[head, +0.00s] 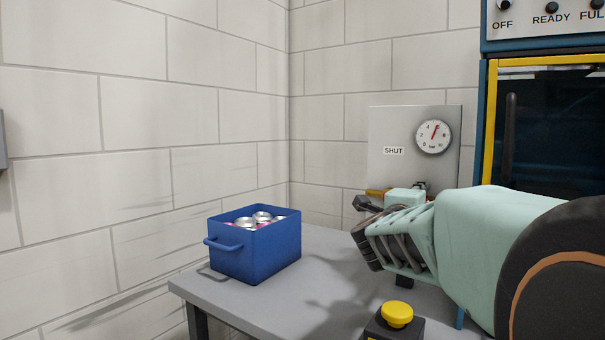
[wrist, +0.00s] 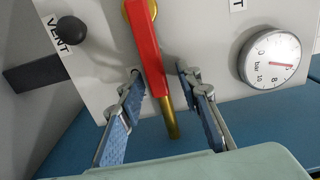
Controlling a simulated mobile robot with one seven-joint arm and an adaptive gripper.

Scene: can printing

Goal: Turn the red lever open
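The red lever (wrist: 147,50) runs down from a brass pivot (wrist: 128,8) on a light panel (wrist: 105,80), tilted slightly, in the wrist view. Brass pipe (wrist: 171,122) shows past its lower end. My gripper (wrist: 159,72) is open, with one blue-padded finger on each side of the lever. Gaps show between both fingers and the lever. In the head view my gripper (head: 364,220) is in front of the panel (head: 388,125), below its SHUT label (head: 393,151). The red lever is hidden there behind the gripper.
A black knob (wrist: 71,30) by a VENT label and a gauge (wrist: 270,59) flank the lever. A blue crate of cans (head: 248,252) and a yellow button (head: 397,314) are on the grey table (head: 220,294). An oven-like machine (head: 487,120) stands right.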

